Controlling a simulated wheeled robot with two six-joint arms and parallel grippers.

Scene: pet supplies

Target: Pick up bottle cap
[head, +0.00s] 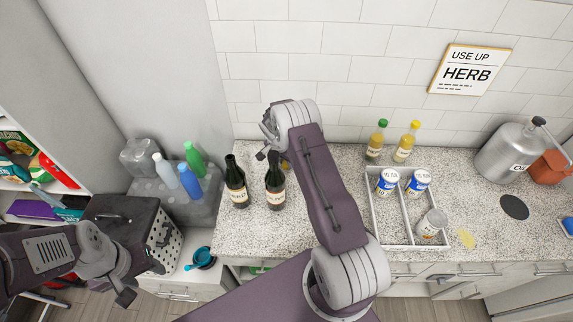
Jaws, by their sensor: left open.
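No loose bottle cap can be made out for certain. A green cap (382,123) sits on one small bottle (374,143), and a yellow cap (415,125) on the small bottle beside it, both at the back of the counter. Two dark bottles (236,187) (275,188) stand on the counter left of my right arm. My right gripper (266,150) is above and behind the right dark bottle; its jaws are too small and turned away to read. My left gripper (126,289) is open at lower left, away from the bottles. My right arm hides part of the counter.
A divided tray (378,229) holds several white and blue tubs. A metal canister (507,150) stands at right. The counter's front middle is partly clear.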

